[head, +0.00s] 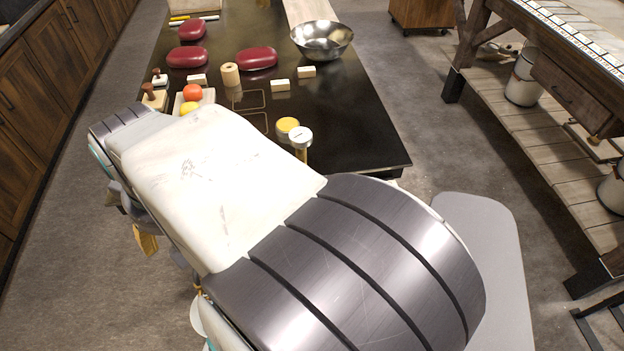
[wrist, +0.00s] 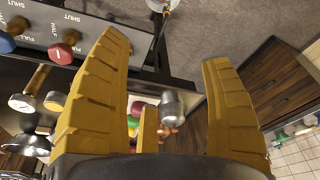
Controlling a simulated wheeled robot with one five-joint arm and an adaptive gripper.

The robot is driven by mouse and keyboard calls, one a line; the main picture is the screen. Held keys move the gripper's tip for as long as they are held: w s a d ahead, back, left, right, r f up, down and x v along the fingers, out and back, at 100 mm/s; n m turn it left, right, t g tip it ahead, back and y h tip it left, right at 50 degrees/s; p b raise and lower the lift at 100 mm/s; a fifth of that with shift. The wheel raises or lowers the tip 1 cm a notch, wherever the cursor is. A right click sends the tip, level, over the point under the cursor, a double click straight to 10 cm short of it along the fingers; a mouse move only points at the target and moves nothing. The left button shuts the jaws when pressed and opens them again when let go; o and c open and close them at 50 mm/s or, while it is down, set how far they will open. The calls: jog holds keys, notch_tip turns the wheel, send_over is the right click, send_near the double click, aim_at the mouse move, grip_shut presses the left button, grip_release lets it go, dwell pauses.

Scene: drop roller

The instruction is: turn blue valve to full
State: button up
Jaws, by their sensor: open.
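The blue valve (wrist: 6,42) shows at the left edge of the wrist view as a blue knob beside a copper-coloured fitting, partly cut off by the frame. It is on a grey panel (wrist: 110,38) lettered SHUT, HALF and FULL. I cannot tell which mark the blue valve points at. My gripper (wrist: 163,50) is open and empty, its yellow fingers wide apart. The blue valve is well left of the fingers and apart from them. In the head view my arm hides the valve panel, and only a bit of a yellow finger shows.
A red valve (wrist: 62,53) is on the same panel, between the blue valve and my left finger. A white-faced gauge (head: 300,136) and a yellow disc (head: 287,125) stand near the end of the black table (head: 355,140). A workbench (head: 540,120) stands right; grey floor lies between.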

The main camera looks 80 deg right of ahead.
jog(key=s+d+f+m+b, duration=0.1)
jog(key=s+d+f+m, duration=0.2)
jog(key=s+d+m, duration=0.3)
jog(key=s+d+f+m+g+y+b, duration=0.1)
jog(key=s+d+f+m, duration=0.2)
jog(key=s+d+m, duration=0.3)
jog(key=s+d+f+m+g+b, duration=0.1)
jog(key=s+d+m, duration=0.5)
jog(key=d, duration=0.6)
jog(key=shift+s+d+f+m+y+b, duration=0.15)
jog(key=shift+s+d+f+b, duration=0.2)
jog(key=shift+f, duration=0.35)
jog(key=shift+s+f+m+y+b, duration=0.15)
jog(key=shift+s+f, duration=0.25)
jog(key=shift+f, duration=0.25)
jog(key=shift+d+r+m, duration=0.25)
jog(key=shift+d+m, duration=0.1)
jog(key=shift+m, duration=0.65)
jog(key=shift+f, duration=3.65)
